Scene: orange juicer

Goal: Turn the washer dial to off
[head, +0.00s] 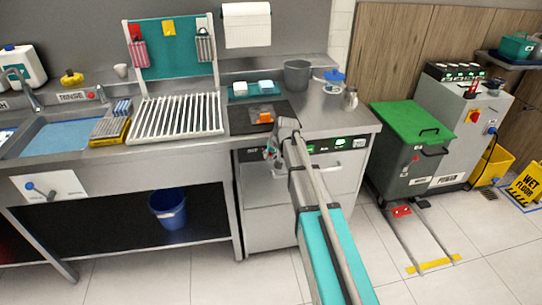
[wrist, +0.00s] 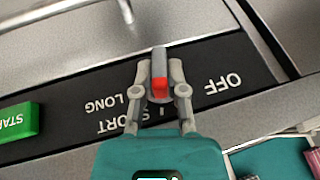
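The washer dial (wrist: 159,62) is a grey bar knob with a red mark, seen in the wrist view on a black panel strip. The OFF label (wrist: 223,84) is to the right; the lettering is upside down. My gripper (wrist: 160,68) has a finger on each side of the dial, seemingly touching it. In the head view my gripper (head: 272,150) is at the left of the washer's (head: 270,222) front panel and hides the dial.
A green START button (wrist: 18,122) is on the same strip in the wrist view. The washer's door handle (head: 335,170) is below the panel. The worktop (head: 330,122) overhangs the panel. The floor (head: 225,280) in front is clear.

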